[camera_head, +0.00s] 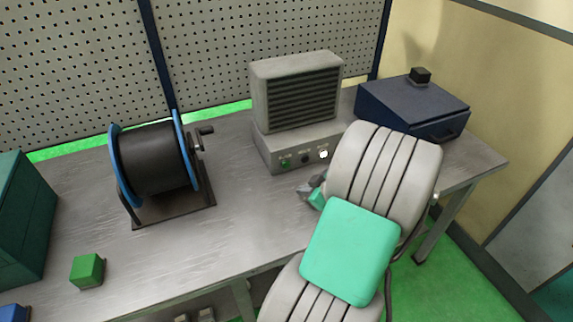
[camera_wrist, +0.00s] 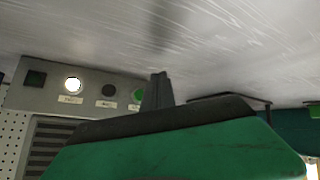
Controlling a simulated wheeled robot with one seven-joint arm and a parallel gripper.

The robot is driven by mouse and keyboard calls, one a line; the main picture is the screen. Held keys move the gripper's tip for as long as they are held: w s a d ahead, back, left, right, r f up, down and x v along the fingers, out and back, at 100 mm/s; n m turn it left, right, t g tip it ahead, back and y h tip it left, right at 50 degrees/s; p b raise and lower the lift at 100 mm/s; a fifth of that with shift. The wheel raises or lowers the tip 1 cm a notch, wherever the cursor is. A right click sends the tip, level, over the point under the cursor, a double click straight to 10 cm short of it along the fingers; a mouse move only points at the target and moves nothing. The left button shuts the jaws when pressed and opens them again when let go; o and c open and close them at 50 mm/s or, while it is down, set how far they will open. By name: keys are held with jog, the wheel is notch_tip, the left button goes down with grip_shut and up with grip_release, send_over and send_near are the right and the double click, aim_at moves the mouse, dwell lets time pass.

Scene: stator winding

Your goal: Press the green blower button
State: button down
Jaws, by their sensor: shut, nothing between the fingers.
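The grey blower unit (camera_head: 296,90) stands at the back of the bench, with a control panel along its base. A round green button (camera_head: 285,162) is at the panel's left end. In the upside-down wrist view this green button (camera_wrist: 138,95) is partly hidden behind my fingers. A black knob (camera_head: 305,158) and a bright white round light (camera_head: 323,154) sit beside it. My gripper (camera_head: 303,190) is shut and empty, low in front of the panel. Its fingertips (camera_wrist: 158,76) overlap the green button's edge; contact cannot be told.
A black spool with blue rims (camera_head: 155,160) stands left on the bench (camera_head: 240,220). A green cube (camera_head: 87,270) lies at front left. A dark blue box (camera_head: 410,105) stands at back right. A perforated panel (camera_head: 210,45) rises behind. The bench between spool and blower is clear.

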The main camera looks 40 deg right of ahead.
aim_at(286, 165)
jog(key=w, duration=0.2)
jog(key=w+d, duration=0.1)
jog(key=w, duration=0.1)
jog(key=w+d+b, duration=0.1)
jog(key=w, duration=0.1)
jog(key=shift+w+f, duration=0.2)
jog(key=shift+w, duration=0.1)
jog(key=shift+w+d+r, duration=0.2)
jog(key=shift+w, duration=0.5)
jog(key=shift+w+b, duration=0.1)
jog(key=shift+b, duration=0.2)
dwell(0.8)
jog(key=shift+w+d+f+b, duration=0.1)
jog(key=shift+w+d+b, duration=0.05)
jog(key=shift+w+b, duration=0.2)
jog(key=shift+w+d, duration=0.1)
jog(key=shift+w, duration=0.25)
dwell(0.6)
jog(key=shift+s+a+b, duration=0.25)
jog(key=shift+s+b, duration=0.2)
jog(key=shift+s, duration=0.3)
